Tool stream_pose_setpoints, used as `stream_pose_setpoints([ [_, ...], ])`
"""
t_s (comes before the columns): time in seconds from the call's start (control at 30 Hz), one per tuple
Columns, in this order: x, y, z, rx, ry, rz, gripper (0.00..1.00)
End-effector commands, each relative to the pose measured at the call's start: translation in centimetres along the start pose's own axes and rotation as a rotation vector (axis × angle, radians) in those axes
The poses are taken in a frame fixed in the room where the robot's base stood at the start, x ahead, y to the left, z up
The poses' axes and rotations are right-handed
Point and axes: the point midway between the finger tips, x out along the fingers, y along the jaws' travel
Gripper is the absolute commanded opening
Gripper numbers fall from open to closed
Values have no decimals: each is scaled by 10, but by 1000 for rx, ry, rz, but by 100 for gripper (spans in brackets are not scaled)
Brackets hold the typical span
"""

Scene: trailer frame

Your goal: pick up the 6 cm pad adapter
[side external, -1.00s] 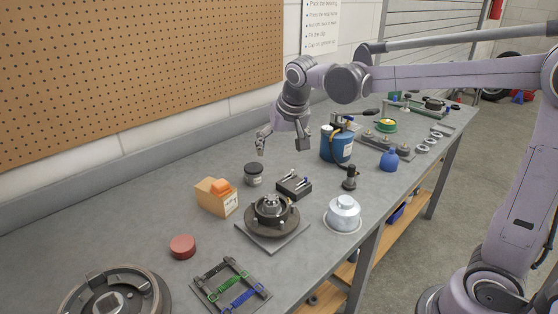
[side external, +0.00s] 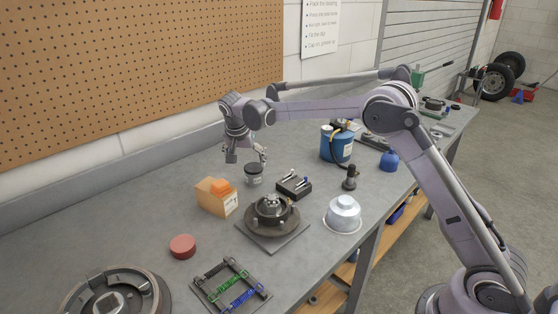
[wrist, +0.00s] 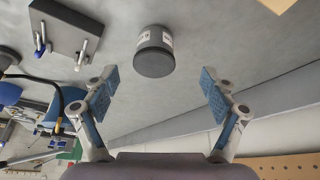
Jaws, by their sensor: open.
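I cannot tell for sure which thing is the 6 cm pad adapter, as no label is readable. My gripper (side external: 247,156) is open and empty, just above and behind a dark grey lidded can (side external: 254,174) with a white label. In the wrist view the can (wrist: 154,52) lies beyond the open fingertips (wrist: 157,92), roughly centred between them and apart from them. A small black stepped piece (side external: 349,178) stands upright to the right, far from my gripper.
An orange-topped box (side external: 217,197) is left of the can; a black block with pins (side external: 294,187) is to its right. A hub on a plate (side external: 271,214), a silver capped part (side external: 343,214) and a blue canister (side external: 337,142) stand nearby. Bench between box and wall is clear.

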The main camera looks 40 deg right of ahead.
Motion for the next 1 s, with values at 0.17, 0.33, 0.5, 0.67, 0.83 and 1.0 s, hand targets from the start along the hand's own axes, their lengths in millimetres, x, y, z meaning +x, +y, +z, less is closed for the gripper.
stream_pose_setpoints([
  [0.17, 25, 1, -1, 0, 0, 0, 85],
  [0.33, 35, 1, -1, -1, -1, -1, 85],
  [0.5, 45, 4, -5, 0, -1, 0, 85],
  [0.67, 66, 9, -12, 0, -1, -1, 85],
  [0.83, 85, 9, -11, -1, 0, -2, 85],
  [1.0, 86, 9, -11, -1, 0, -2, 85],
])
